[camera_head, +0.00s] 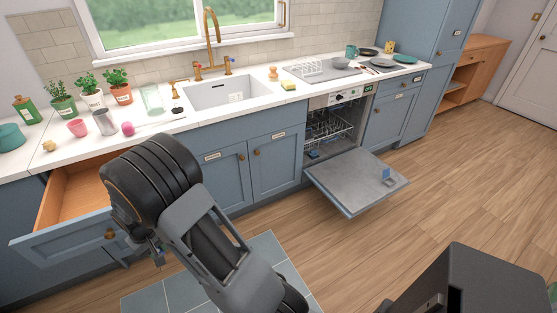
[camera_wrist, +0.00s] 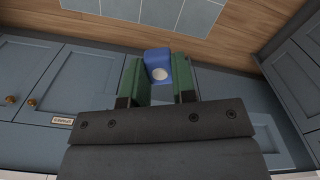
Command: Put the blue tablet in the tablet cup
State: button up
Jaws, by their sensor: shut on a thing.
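The blue tablet (camera_wrist: 158,58), a small blue block with a pale round spot, sits between the green fingers of my gripper (camera_wrist: 159,80) in the wrist view. My gripper is shut on it and holds it above the floor, in front of the cabinets. In the head view my gripper (camera_head: 158,254) is mostly hidden behind my own arm, at the lower left, and I cannot make out the tablet there. A small blue fitting, seemingly the tablet cup (camera_head: 388,180), is on the lowered dishwasher door (camera_head: 345,185), near its right edge, well to the right of my gripper.
An open drawer (camera_head: 62,243) juts out at the left, close to my arm. The dishwasher rack (camera_head: 330,128) is inside the open machine. The counter holds plants, cups and a sink (camera_head: 225,92). A grey mat (camera_head: 150,297) lies below. The wooden floor (camera_head: 460,150) at the right is clear.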

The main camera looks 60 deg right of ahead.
aim_at(389, 183)
jog(key=z, duration=0.3)
jog(key=k, duration=0.4)
jog(key=z, duration=1)
jog(key=k, duration=0.95)
jog(key=z, duration=1.4)
jog(key=i, duration=0.9)
jog(key=z, duration=0.8)
jog(key=i, duration=1.2)
jog(key=u, duration=0.85)
jog(key=i, duration=1)
jog(key=u, duration=0.85)
